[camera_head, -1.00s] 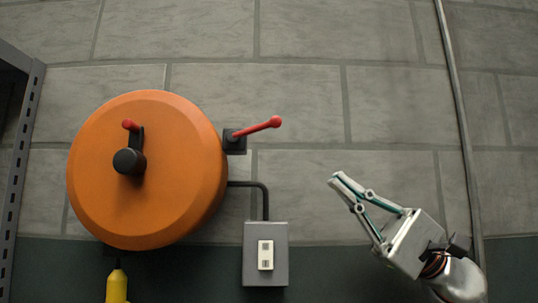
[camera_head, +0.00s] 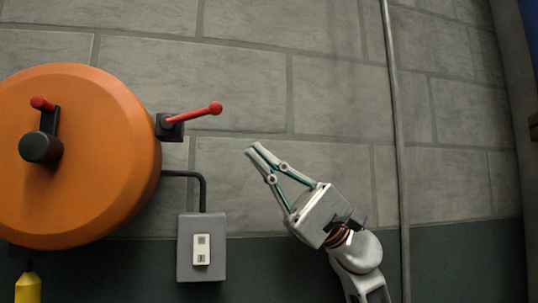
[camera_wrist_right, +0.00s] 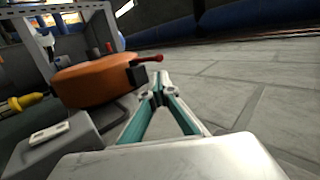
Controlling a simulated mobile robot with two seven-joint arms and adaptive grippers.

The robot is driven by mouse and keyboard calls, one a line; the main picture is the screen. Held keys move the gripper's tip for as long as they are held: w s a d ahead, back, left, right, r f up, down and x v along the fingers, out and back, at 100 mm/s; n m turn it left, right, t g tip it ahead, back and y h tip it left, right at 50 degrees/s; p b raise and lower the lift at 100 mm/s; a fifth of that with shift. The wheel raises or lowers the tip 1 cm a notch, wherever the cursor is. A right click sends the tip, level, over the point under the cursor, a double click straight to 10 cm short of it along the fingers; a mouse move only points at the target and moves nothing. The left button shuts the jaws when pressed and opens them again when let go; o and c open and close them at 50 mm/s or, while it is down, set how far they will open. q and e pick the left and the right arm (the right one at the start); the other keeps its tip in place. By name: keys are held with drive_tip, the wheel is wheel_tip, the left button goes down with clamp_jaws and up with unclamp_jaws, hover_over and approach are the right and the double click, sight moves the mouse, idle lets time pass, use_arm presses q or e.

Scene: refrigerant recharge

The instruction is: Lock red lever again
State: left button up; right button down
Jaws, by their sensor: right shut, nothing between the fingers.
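The red lever (camera_head: 195,113) sticks out to the right and slightly up from a black mount (camera_head: 169,127) at the right edge of the orange round tank (camera_head: 110,155). It also shows in the right wrist view (camera_wrist_right: 148,59), beyond my fingertips. My right gripper (camera_head: 252,150) is shut and empty. It is below and to the right of the lever, apart from it, with its fingers pointing up and left. My left gripper is in neither view.
A grey box with a white switch (camera_head: 201,250) sits below the lever, joined by a black pipe (camera_head: 203,190). A crank with a red knob (camera_head: 41,103) is on the tank's face. A yellow cylinder (camera_head: 28,288) is lower left. A vertical conduit (camera_head: 396,130) runs right of my gripper.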

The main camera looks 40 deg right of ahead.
sight(191, 115)
use_arm(q)
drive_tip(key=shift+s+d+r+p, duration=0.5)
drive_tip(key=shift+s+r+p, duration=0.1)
drive_tip(key=shift+p, duration=0.5)
use_arm(e)
drive_tip(key=x, duration=0.6)
drive_tip(key=shift+a, duration=0.15)
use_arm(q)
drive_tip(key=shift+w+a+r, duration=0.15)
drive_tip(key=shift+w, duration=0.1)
use_arm(e)
drive_tip(key=shift+r, duration=0.2)
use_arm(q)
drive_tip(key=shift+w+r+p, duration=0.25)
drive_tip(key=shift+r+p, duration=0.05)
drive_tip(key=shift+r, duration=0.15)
use_arm(e)
drive_tip(key=shift+r+h, duration=0.35)
drive_tip(key=shift+h, duration=0.15)
